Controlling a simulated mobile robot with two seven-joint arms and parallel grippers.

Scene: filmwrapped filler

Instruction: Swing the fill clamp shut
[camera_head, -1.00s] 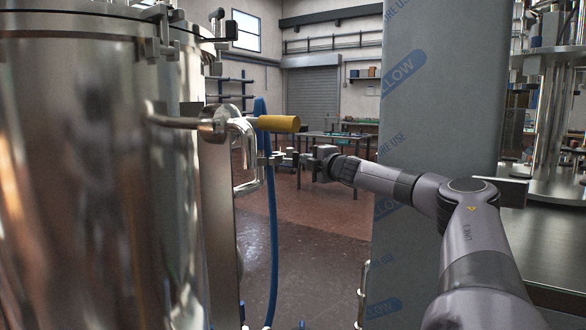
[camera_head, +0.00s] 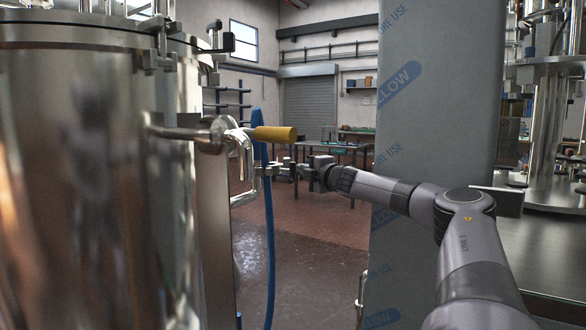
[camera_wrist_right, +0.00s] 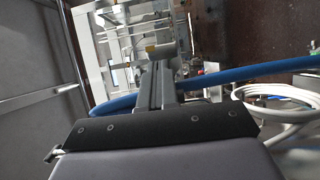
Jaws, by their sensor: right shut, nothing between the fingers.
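The fill clamp's lever shows in the head view with a yellow grip (camera_head: 274,133) pointing right from a shiny metal pivot (camera_head: 218,134) on the large steel tank. A bent metal bar (camera_head: 243,180) hangs below the pivot. My right gripper (camera_head: 268,169) is shut and empty, a little below the yellow grip and close to the bent bar; whether it touches the bar I cannot tell. In the right wrist view, the shut fingers (camera_wrist_right: 157,80) point toward the yellow grip (camera_wrist_right: 160,50). My left gripper is out of view.
The steel tank (camera_head: 75,170) fills the left side. A blue hose (camera_head: 269,250) hangs by the clamp and crosses the right wrist view (camera_wrist_right: 240,72). A grey wrapped column (camera_head: 440,90) stands right of centre, close to my right arm. Open floor (camera_head: 320,265) lies between.

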